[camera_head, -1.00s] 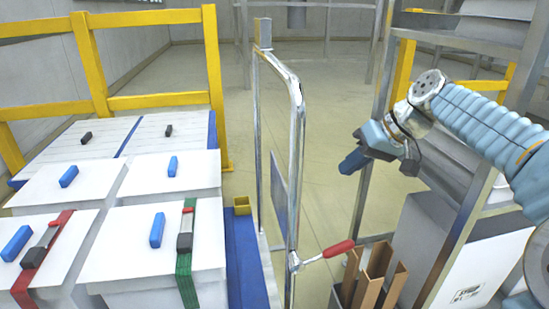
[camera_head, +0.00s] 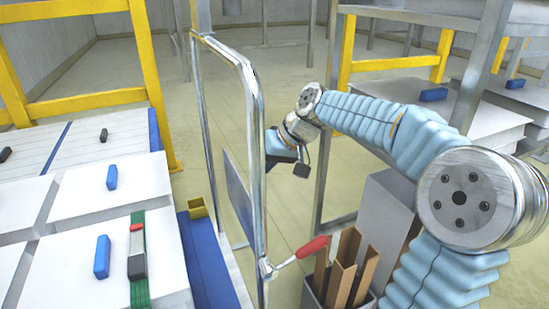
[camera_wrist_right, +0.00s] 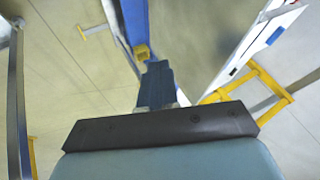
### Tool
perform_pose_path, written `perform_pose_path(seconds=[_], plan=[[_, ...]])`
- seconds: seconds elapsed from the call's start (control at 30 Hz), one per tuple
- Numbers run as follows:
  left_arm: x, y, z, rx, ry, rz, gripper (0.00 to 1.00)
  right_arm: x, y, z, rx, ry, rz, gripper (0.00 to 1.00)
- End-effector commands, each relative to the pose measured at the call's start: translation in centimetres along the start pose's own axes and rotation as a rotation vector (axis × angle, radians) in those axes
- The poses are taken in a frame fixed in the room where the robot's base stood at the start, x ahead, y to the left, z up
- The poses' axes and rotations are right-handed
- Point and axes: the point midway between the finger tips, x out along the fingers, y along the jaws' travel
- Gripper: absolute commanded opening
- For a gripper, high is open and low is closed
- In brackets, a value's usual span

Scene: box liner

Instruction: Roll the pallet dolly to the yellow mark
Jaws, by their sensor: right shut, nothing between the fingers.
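A chrome tubular push handle (camera_head: 256,130) with a red-gripped lever (camera_head: 311,247) stands upright in the middle of the head view. It seems to belong to the pallet dolly, whose deck I cannot clearly tell apart. My right gripper (camera_head: 275,150) is just right of the handle's upright in the head view, partly overlapped by it; contact cannot be told. Its blue fingers (camera_wrist_right: 156,85) are shut and empty in the right wrist view, pointing toward a blue beam and a small yellow block (camera_wrist_right: 142,52). My left gripper is out of view. No yellow floor mark is distinguishable.
White boxes (camera_head: 85,195) with blue handles sit at the left beside a blue edge (camera_head: 210,262). Yellow rails (camera_head: 90,103) stand behind them. A grey bin of brown cardboard pieces (camera_head: 345,265) and metal shelving are at the right. Open floor lies beyond the handle.

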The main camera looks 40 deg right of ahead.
Motion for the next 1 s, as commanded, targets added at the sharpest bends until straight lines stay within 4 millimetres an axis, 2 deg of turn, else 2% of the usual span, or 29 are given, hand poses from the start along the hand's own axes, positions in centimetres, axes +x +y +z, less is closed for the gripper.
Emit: perform_pose_path(seconds=[0.03,0.2,0.63,0.8,1.0], plan=[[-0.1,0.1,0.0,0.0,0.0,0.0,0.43,0.2,-0.9,0.0,-0.005,0.0,-0.003,0.0],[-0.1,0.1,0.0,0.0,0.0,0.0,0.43,1.0,-2.4,-0.1,-0.003,0.001,-0.001,0.0],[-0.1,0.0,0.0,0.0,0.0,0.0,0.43,1.2,-2.9,0.0,-0.001,0.001,-0.001,0.0],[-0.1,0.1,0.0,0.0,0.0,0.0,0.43,1.9,-4.1,0.0,-0.003,0.0,-0.003,0.0],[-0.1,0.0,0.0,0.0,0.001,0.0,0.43,2.0,-4.3,0.0,-0.003,-0.002,-0.006,0.0]])
